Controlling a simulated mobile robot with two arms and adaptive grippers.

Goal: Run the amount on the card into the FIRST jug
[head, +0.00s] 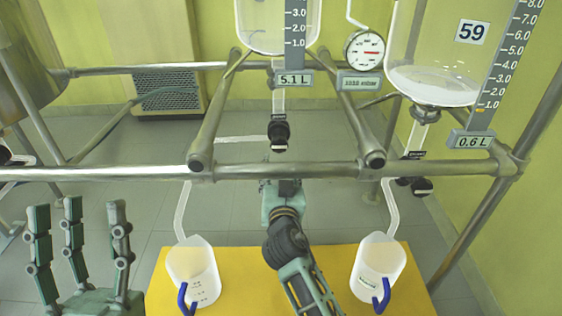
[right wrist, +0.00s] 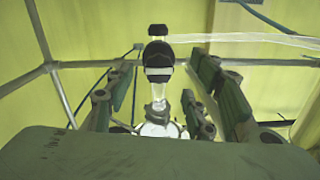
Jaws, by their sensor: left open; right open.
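A black outlet valve (head: 279,131) hangs under the left one, another (head: 422,187) under the right one. A left jug (head: 195,262) and a right jug (head: 379,262) with blue handles stand below, each under a pale tube. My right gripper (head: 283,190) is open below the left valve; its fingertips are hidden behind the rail. In the right wrist view a black valve (right wrist: 158,54) shows between its fingers. My left gripper (head: 80,215) is open and empty.
The jugs stand on a yellow surface (head: 230,262). A horizontal metal rail (head: 100,173) crosses in front of the valves, with slanted bars above. A round gauge (head: 365,50) hangs between the reactors. The right reactor carries a label reading 59 (head: 471,32). I see no readable task card.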

